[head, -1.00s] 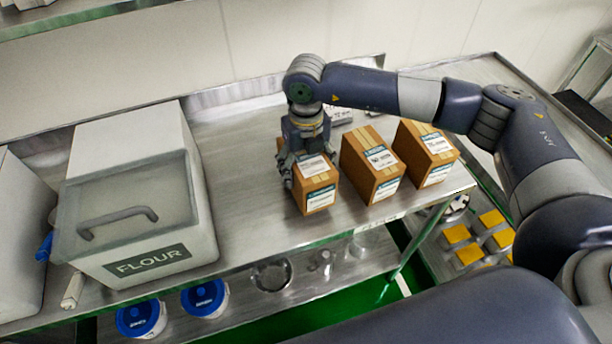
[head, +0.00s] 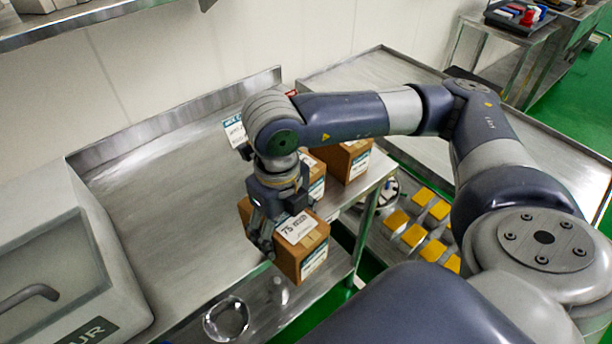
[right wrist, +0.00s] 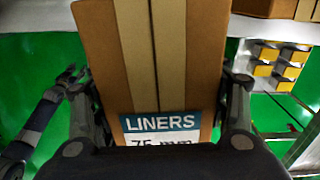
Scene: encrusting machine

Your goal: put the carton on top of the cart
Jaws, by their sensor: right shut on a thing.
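My right gripper (head: 278,226) is shut on a brown carton (head: 311,250) and holds it from above, near the front edge of the steel table. The carton has white labels, and its "LINERS" label shows in the right wrist view (right wrist: 160,60), where a finger lies on each side of it. A steel surface (head: 360,75) at the right, with a lower shelf, looks like the cart; its visible top is bare and my right arm crosses in front of it. My left gripper (right wrist: 66,82) shows small at the left of the right wrist view; its opening is unclear.
Two more cartons (head: 350,160) stand on the steel table (head: 165,190) behind my gripper, partly hidden. Yellow-topped pieces (head: 412,234) sit on the low shelf at the right. A glass bowl (head: 226,318) is on the lower shelf.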

